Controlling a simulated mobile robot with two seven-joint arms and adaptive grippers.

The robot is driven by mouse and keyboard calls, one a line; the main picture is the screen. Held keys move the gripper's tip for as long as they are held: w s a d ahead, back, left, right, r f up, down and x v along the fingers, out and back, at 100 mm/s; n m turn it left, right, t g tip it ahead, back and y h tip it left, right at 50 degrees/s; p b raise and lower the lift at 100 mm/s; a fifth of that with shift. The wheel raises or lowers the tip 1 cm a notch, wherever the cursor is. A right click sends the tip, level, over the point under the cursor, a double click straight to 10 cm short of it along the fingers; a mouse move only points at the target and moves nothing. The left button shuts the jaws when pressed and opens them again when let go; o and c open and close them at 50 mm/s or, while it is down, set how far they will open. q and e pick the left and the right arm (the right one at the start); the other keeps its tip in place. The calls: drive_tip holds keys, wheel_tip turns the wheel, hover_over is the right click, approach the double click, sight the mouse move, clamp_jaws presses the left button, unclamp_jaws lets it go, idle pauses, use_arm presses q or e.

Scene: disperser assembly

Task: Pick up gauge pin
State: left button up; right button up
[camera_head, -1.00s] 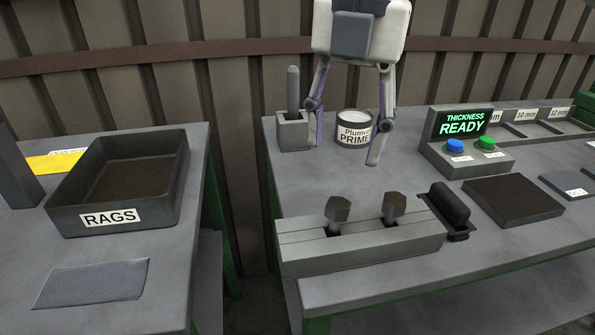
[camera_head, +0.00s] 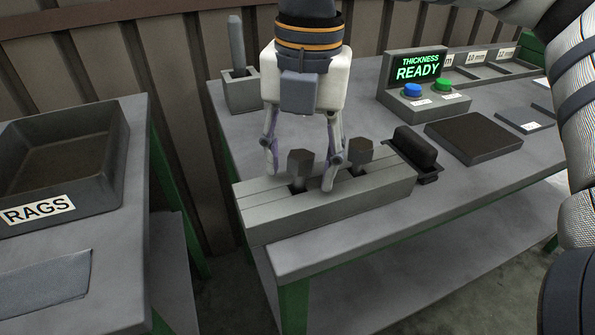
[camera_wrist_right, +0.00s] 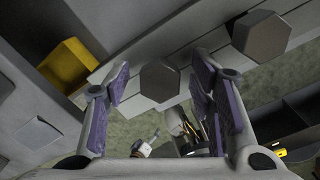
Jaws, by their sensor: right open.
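Two dark hex-headed pins stand in a grey slotted block (camera_head: 330,203) at the table's near edge: a left one (camera_head: 300,160) and a right one (camera_head: 360,152). I cannot tell which is meant by the gauge pin. My right gripper (camera_head: 300,178) points down over the block, open, with its fingers apart on either side of the left pin. In the right wrist view, one hex head (camera_wrist_right: 160,80) shows between the open fingers (camera_wrist_right: 160,90), apart from both. The other head (camera_wrist_right: 261,35) is outside them, upper right. My left gripper is not in view.
A holder block with an upright grey rod (camera_head: 236,42) stands behind. A black-handled part (camera_head: 415,147) sits close right of the slotted block. Farther right are a dark pad (camera_head: 473,140) and the THICKNESS READY box (camera_head: 418,68). A RAGS tray (camera_head: 60,150) is on the left table.

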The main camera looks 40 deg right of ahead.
clamp_jaws()
drive_tip(key=shift+r, duration=0.1)
